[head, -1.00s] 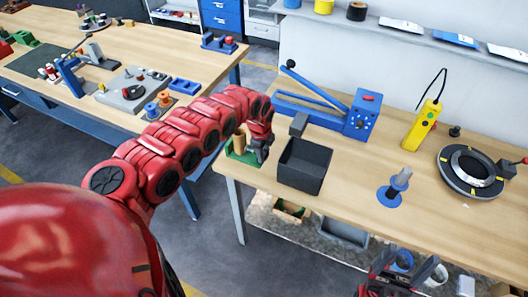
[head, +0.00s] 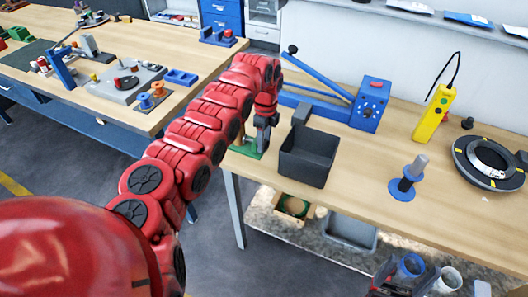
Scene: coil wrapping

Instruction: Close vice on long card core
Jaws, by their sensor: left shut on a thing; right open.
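The green vice (head: 244,149) sits at the left front corner of the right workbench. It is partly covered by my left arm. The long card core cannot be made out now; my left arm covers the space above the vice. My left gripper (head: 263,146) points down at the right side of the vice. It is shut on a part there, which looks like the vice, but the fingers hide which part. My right gripper (head: 402,278) is at the bottom edge, in front of the bench, open and partly cut off.
A black open bin (head: 308,158) stands just right of the vice. Behind it is a blue lever tool (head: 368,105). A blue-based spindle (head: 403,189), a yellow pendant (head: 434,114) and a dark ring (head: 488,160) stand further right. The bench between bin and spindle is clear.

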